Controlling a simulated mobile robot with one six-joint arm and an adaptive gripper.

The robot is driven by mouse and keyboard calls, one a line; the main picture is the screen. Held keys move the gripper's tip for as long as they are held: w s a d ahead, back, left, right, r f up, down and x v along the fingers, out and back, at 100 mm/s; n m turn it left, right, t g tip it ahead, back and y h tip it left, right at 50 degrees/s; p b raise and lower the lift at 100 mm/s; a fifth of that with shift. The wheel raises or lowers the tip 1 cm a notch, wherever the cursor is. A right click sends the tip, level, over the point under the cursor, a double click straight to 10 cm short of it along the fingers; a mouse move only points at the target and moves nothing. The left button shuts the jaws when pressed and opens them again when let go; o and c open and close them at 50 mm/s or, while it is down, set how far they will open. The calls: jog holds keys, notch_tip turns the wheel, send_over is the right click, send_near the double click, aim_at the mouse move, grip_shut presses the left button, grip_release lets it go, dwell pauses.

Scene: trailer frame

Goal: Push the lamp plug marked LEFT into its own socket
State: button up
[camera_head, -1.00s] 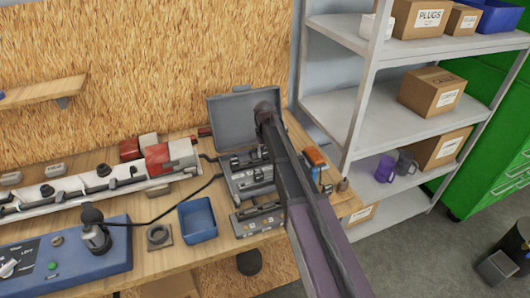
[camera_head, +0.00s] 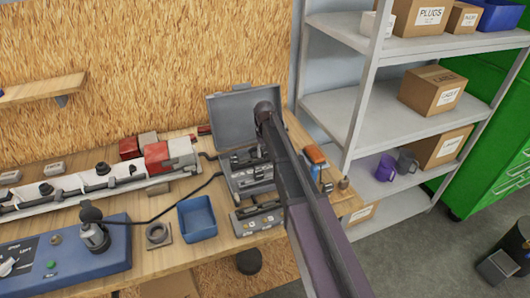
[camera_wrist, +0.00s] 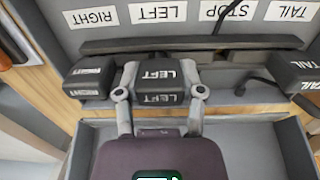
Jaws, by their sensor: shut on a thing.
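In the wrist view, my gripper (camera_wrist: 159,93) is shut on the dark plug marked LEFT (camera_wrist: 159,76), one finger on each side of it. LEFT reads on two of its faces. The plug sits below the white LEFT label (camera_wrist: 158,13) on a grey panel, which appears upside down. The LEFT socket's opening is hidden, so I cannot tell how far the plug is in. A plug marked RIGHT (camera_wrist: 88,76) lies left of my gripper and one marked TAIL (camera_wrist: 297,72) lies to the right. In the head view, my arm hides the gripper and plug.
The open grey case (camera_head: 242,113) stands on the wooden bench (camera_head: 180,258). Near it are a blue bin (camera_head: 197,218), a ring-shaped block (camera_head: 158,234) and a blue control box (camera_head: 70,258). A metal shelf (camera_head: 375,115) stands right of the bench.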

aim_at(265, 148)
jog(key=shift+f+b, duration=0.3)
jog(key=shift+f, duration=0.05)
dwell(0.3)
jog(key=o, duration=0.8)
jog(key=shift+o, duration=0.8)
jog(key=shift+r, duration=0.15)
jog(key=shift+r+p, duration=3.4)
jog(key=shift+p, duration=0.15)
jog(key=shift+s+f, duration=0.1)
jog(key=shift+s, duration=0.05)
